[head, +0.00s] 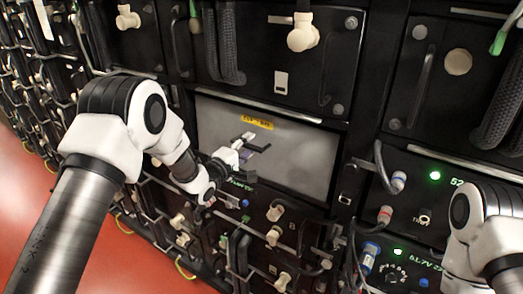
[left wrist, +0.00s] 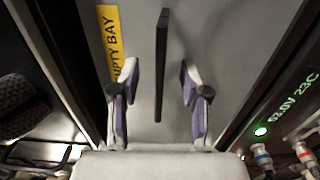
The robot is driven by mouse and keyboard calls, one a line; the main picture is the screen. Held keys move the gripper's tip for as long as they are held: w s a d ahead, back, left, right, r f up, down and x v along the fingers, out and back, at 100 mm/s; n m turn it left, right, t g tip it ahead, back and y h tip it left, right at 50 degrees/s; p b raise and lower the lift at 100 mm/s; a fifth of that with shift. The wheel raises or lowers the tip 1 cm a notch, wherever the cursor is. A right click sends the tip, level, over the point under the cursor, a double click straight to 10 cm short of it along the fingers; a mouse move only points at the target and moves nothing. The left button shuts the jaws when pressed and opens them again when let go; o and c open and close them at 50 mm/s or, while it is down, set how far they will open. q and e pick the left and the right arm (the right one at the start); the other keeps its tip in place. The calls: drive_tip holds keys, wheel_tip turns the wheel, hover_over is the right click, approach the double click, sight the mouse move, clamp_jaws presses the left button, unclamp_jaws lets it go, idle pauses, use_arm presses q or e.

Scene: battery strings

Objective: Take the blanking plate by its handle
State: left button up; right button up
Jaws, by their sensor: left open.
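The blanking plate (head: 300,158) is a flat grey panel in a bay of the dark rack, with a yellow label at its top. In the left wrist view the plate (left wrist: 207,30) fills the middle, and its label reads in part "PTY BAY". Its handle (left wrist: 161,50) is a thin black bar standing between my fingers. My left gripper (head: 251,158) is in front of the plate's left part. In the left wrist view the left gripper (left wrist: 159,85) is open, one finger on each side of the handle, with gaps on both sides. My right gripper is out of view.
Battery modules with cables and connectors surround the plate. A module at right (head: 440,195) has a lit green light and cables close to the plate's right edge. A black module (head: 283,60) with braided cables sits above. Red floor (head: 100,265) shows at lower left.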

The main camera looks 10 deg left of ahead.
use_arm(q)
drive_tip(key=shift+w+d, duration=0.15)
drive_tip(key=shift+w, duration=0.4)
idle(0.6)
clamp_jaws()
drive_tip(key=shift+w+r, duration=0.1)
drive_tip(key=shift+r, duration=0.65)
drive_tip(key=shift+f, duration=0.1)
